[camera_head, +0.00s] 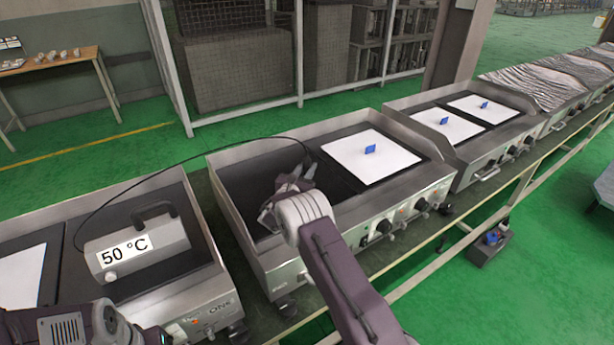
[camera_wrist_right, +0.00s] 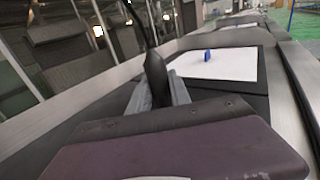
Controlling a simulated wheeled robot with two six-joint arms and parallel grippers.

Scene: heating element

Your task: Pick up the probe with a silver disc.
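The probe's black handle (camera_wrist_right: 155,78) stands between the two fingers of my right gripper (camera_wrist_right: 160,92) in the right wrist view, with a finger against each side. In the head view my right gripper (camera_head: 296,180) is over the dark left plate of the middle griddle. A thin black cable (camera_head: 225,150) arches from the meter to the probe at this gripper. The silver disc is hidden in both views. The grey meter (camera_head: 140,250) reads 50 °C and lies on the left griddle. Part of my left arm shows at the bottom left; its fingertips are out of view.
The middle griddle (camera_head: 262,262) has raised metal walls and a white plate (camera_head: 372,157) with a blue piece (camera_head: 370,149). Another griddle (camera_head: 470,120) stands to its right. Wire shelving (camera_head: 238,75) is behind. The cable spans the gap between the left and middle griddles.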

